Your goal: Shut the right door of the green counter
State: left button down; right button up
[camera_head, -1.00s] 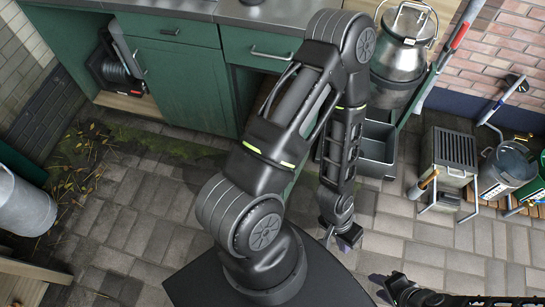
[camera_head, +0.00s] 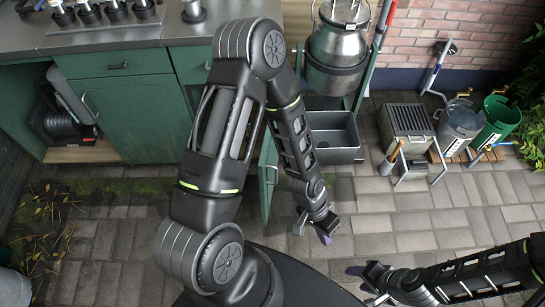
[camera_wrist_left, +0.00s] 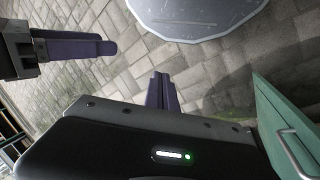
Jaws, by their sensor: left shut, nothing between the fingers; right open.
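The green counter (camera_head: 135,118) stands at the upper left in the head view. Its right door (camera_head: 268,168) stands swung out, seen nearly edge-on, with a metal handle facing right. My left arm covers part of the counter and the opening behind the door. My left gripper (camera_head: 325,230) is shut and empty, low over the paving, right of the door and apart from it. In the left wrist view, its purple fingers (camera_wrist_left: 164,92) are together, and the green door (camera_wrist_left: 285,125) with its handle shows at the right edge. My right gripper (camera_head: 370,284) is open and empty, lower right.
A grey bin (camera_head: 335,138) and a metal churn (camera_head: 338,45) stand right of the counter. A grill-topped metal box (camera_head: 408,122), a grey bucket (camera_head: 460,122) and a green bucket (camera_head: 498,122) stand farther right.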

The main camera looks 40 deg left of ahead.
pick_arm(q)
jog(key=w+a+m+g+y+b, duration=0.1)
jog(key=w+a+m+b, duration=0.3)
jog(key=w, duration=0.3)
jog(key=w+a+r+m+y+b, duration=0.2)
jog(key=w+a+r+m+y, duration=0.1)
jog(key=a+r, duration=0.3)
jog(key=w+a+r+m+y+b, duration=0.3)
jog(key=w+a+r+m+y, duration=0.1)
jog(key=a+r, duration=0.3)
jog(key=w+a, duration=0.1)
jog(key=a, duration=0.1)
jog(key=shift+w+a+g+y, duration=0.3)
jog(key=shift+a, duration=0.1)
pick_arm(e)
notch_tip(320, 180, down, 11)
pick_arm(q)
jog(key=b, duration=0.1)
send_over(272, 166)
jog(key=d, duration=0.1)
jog(key=f, duration=0.9)
jog(key=shift+w+f, duration=0.2)
jog(key=shift+w, duration=0.1)
jog(key=shift+s+a, duration=0.2)
jog(key=shift+a, duration=0.2)
pick_arm(e)
jog(key=shift+f, duration=0.4)
